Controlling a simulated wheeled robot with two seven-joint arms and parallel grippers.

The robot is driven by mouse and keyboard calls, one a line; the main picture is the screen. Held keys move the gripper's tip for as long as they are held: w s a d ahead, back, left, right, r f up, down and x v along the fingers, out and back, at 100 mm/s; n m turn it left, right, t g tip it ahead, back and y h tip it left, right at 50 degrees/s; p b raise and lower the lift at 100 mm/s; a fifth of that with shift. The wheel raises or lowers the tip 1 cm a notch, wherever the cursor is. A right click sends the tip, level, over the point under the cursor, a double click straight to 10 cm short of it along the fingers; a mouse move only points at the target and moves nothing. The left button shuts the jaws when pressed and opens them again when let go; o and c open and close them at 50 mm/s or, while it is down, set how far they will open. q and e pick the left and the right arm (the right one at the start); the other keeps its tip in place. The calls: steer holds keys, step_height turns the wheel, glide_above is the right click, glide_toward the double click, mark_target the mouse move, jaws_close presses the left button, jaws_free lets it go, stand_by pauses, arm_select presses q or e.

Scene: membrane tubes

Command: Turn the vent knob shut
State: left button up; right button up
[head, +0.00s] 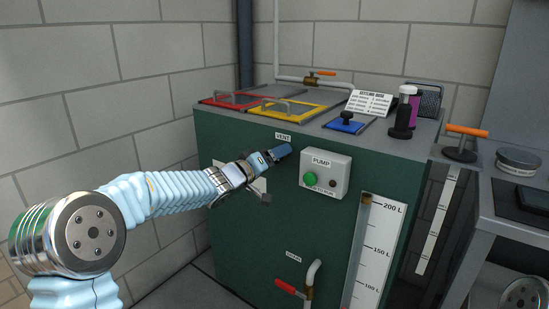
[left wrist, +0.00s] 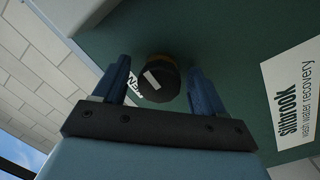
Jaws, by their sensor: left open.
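The vent knob (left wrist: 158,72) is round and black with a white pointer mark and a brass-coloured base. It shows in the left wrist view on the green tank front, with the pointer slanted. My left gripper (left wrist: 161,86) is open, its two blue fingers on either side of the knob with a visible gap to each. In the head view my left gripper (head: 279,153) is at the tank front just below the VENT label (head: 283,137) and hides the knob. I cannot tell how deep the knob sits between the fingers. My right gripper is not in view.
The green tank (head: 245,255) carries a pump box (head: 325,172) just right of the gripper. A level gauge (head: 380,245) and a red-handled drain valve (head: 290,288) are lower. Red (head: 215,100) and yellow (head: 268,114) framed lids lie on top. A grey bench (head: 510,218) stands right.

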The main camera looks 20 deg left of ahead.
arm_select(q)
steer(key=shift+c, duration=0.5)
steer(key=c, duration=0.9)
steer(key=shift+c, duration=0.2)
